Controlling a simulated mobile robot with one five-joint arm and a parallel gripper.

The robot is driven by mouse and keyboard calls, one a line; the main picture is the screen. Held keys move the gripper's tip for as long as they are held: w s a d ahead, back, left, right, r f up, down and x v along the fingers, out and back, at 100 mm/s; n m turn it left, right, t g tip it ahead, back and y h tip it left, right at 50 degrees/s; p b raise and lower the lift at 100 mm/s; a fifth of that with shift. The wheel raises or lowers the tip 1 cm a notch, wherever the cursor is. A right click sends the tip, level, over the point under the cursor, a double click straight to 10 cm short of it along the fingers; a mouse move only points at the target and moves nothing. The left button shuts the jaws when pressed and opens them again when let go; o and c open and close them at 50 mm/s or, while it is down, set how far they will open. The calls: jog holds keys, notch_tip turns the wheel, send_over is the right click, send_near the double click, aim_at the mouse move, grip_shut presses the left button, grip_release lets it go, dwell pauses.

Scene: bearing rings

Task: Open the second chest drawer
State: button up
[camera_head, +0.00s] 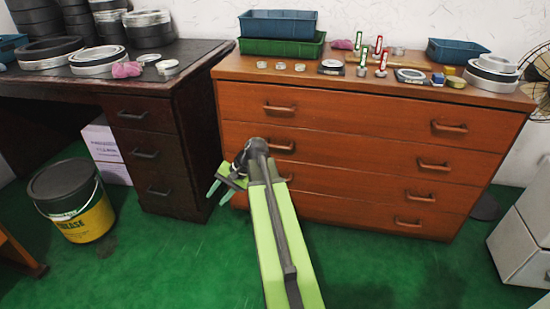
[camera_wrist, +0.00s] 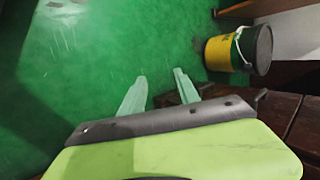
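The orange-brown wooden chest (camera_head: 355,120) stands at the right in the head view, with several stacked drawers, all flush and shut. Its second drawer from the top (camera_head: 360,152) has two dark handles, a left one (camera_head: 283,147) and a right one (camera_head: 433,165). My gripper (camera_head: 220,193) is low in front of the gap between chest and dark desk, left of the second drawer's left handle and apart from it. In the wrist view my gripper's two pale fingers (camera_wrist: 161,76) are spread with nothing between them. My arm hides part of the lower drawers.
A dark desk (camera_head: 148,118) with drawers stands left of the chest. A yellow-and-black grease bucket (camera_head: 75,200) stands on the green floor and shows in the wrist view (camera_wrist: 222,53). Bins and rings cover the chest top. A grey cabinet (camera_head: 520,235) is at right. Floor before the chest is clear.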

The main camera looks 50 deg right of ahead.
jog(key=s+d+r+m+t+b, duration=0.1)
jog(key=s+d+m+t, duration=0.15)
jog(key=d, duration=0.65)
jog(key=s+d+m+t+b, duration=0.1)
jog(key=d+m+t+b, duration=0.15)
jog(key=d, duration=0.65)
jog(key=m+t+h+b, duration=0.2)
jog(key=m+t+h, duration=0.1)
jog(key=m+t, duration=0.35)
send_near(281, 148)
jog(key=shift+g, duration=0.45)
jog(key=b+x, duration=0.1)
jog(key=x, duration=0.3)
jog(key=b+x, duration=0.1)
jog(key=x, duration=0.3)
jog(key=b+x, duration=0.1)
jog(key=x, duration=0.2)
jog(key=shift+w+r+b, duration=0.3)
jog(key=shift+w, duration=0.2)
jog(key=shift+y, duration=0.4)
jog(key=shift+c, duration=0.5)
grip_shut()
